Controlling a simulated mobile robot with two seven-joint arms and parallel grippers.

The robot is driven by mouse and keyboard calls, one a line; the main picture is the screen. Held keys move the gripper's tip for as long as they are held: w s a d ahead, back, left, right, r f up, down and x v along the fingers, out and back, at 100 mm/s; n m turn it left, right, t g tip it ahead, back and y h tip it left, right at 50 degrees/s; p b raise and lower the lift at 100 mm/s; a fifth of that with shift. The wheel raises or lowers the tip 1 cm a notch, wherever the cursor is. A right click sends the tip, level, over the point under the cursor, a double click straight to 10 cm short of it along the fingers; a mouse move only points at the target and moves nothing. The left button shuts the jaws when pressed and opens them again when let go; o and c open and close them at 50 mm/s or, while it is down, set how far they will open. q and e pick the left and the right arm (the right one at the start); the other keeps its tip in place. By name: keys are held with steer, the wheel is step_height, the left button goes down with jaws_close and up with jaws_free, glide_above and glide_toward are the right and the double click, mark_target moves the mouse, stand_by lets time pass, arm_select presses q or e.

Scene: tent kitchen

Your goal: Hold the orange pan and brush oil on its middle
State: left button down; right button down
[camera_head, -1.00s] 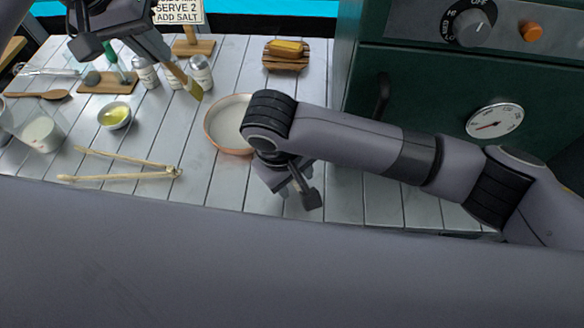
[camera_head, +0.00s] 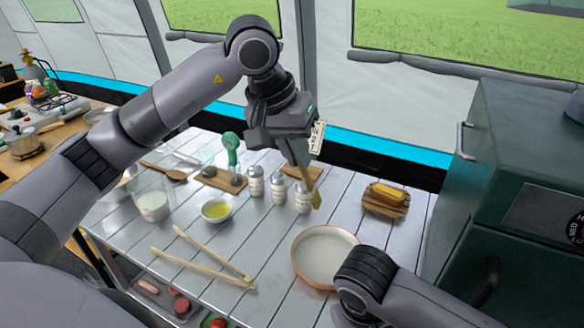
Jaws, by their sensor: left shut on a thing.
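The orange pan (camera_head: 305,279) sits on the slatted table, with an orange rim and a pale inside. My right arm covers its lower right side, and its handle is not visible. My left gripper (camera_head: 301,160) is shut on the brush (camera_head: 314,194) and holds it above the table, behind the pan. The brush points down with its yellowish tip lowest, apart from the pan. A small white bowl of yellow oil (camera_head: 216,210) stands left of the pan. My right wrist shows at the bottom right, but its gripper is out of the frame.
Several shaker bottles (camera_head: 279,188) stand near the brush. Wooden tongs (camera_head: 205,267) lie left of the pan, and a glass of white stuff (camera_head: 154,206) stands further left. Butter (camera_head: 388,192) sits on a board at the right. A green oven (camera_head: 535,180) bounds the right side.

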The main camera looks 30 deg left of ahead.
arm_select(q)
glide_toward(316, 203)
steer(key=shift+w+a+f, duration=0.15)
steer(key=shift+a+f, duration=0.1)
steer(key=shift+f, duration=0.25)
steer(key=shift+w+a+f, duration=0.1)
steer(key=shift+a+f, duration=0.15)
steer(key=shift+f, duration=0.25)
steer(key=shift+r, duration=0.15)
steer(key=shift+f, duration=3.15)
steer(key=shift+s+d+f, duration=0.5)
steer(key=shift+s+d, duration=2.55)
steer(key=shift+s, duration=0.05)
steer(key=shift+w+a, duration=0.55)
steer(key=shift+w, duration=0.95)
steer(key=shift+w+a, duration=0.6)
steer(key=shift+w, duration=0.9)
steer(key=shift+w+a, duration=0.55)
steer(key=shift+w, duration=0.9)
steer(key=shift+r, duration=4.05)
